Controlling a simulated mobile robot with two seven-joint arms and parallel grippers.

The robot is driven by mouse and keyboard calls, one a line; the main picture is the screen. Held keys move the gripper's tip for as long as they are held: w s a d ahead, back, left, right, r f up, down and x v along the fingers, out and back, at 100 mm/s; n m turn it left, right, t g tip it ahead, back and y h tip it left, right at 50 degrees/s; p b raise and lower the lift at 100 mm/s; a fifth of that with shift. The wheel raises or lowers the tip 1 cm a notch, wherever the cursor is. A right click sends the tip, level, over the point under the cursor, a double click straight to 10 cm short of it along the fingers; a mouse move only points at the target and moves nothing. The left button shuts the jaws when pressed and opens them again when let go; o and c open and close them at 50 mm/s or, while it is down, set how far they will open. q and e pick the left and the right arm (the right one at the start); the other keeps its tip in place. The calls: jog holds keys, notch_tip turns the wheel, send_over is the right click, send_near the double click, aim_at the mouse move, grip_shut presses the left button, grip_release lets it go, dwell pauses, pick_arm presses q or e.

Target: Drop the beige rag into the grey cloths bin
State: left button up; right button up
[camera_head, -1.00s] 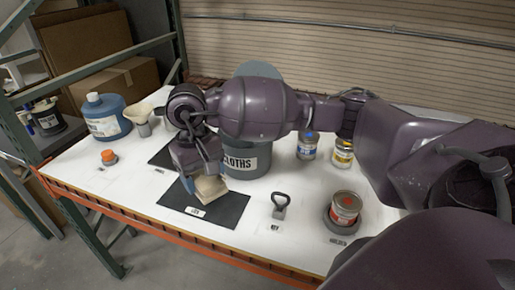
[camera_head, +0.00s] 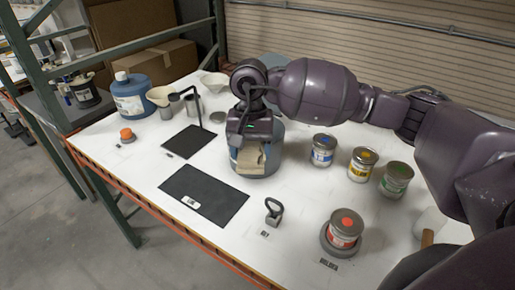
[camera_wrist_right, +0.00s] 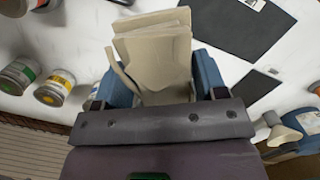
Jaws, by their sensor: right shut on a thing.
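My right gripper (camera_head: 248,140) is shut on the beige rag (camera_head: 250,159), which hangs below the fingers. In the head view the rag overlaps the grey cloths bin (camera_head: 272,160), and the gripper hides much of the bin and its rim. I cannot tell whether the rag is above the opening or in front of the wall. In the right wrist view the folded rag (camera_wrist_right: 157,60) sits between the blue fingers (camera_wrist_right: 155,92); the bin is not clearly visible there. My left gripper is not in view.
Black mats (camera_head: 204,196) lie left of the bin. A tool with a ring handle (camera_head: 273,212) and a red-marked can (camera_head: 345,228) stand in front. Blue (camera_head: 323,150), yellow (camera_head: 362,164) and green (camera_head: 396,179) cans stand right. A blue jug (camera_head: 131,97) is at the left.

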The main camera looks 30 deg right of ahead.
jog(key=w+m, duration=0.1)
jog(key=m, duration=0.1)
jog(key=w+d+m, duration=0.1)
jog(key=m, duration=0.2)
jog(key=w+d+r+m, duration=0.1)
jog(key=m, duration=0.2)
jog(key=shift+w+t+y, duration=0.3)
jog(key=shift+t+y, duration=0.1)
jog(key=w+d+r+m+t+h, duration=0.15)
jog(key=w+d+m, duration=0.35)
jog(key=m, duration=1.1)
jog(key=w+d+r+m+h, duration=0.1)
jog(key=w+d+r+m, duration=0.35)
jog(key=m, duration=1.15)
notch_tip(320, 180, down, 7)
jog(key=w+a+b, duration=0.1)
jog(key=w+b, duration=0.1)
jog(key=b, duration=0.1)
jog(key=shift+f+b, duration=0.15)
jog(key=shift+b, duration=0.25)
jog(key=o, duration=0.9)
jog(key=shift+c, duration=0.2)
jog(key=shift+o, duration=0.6)
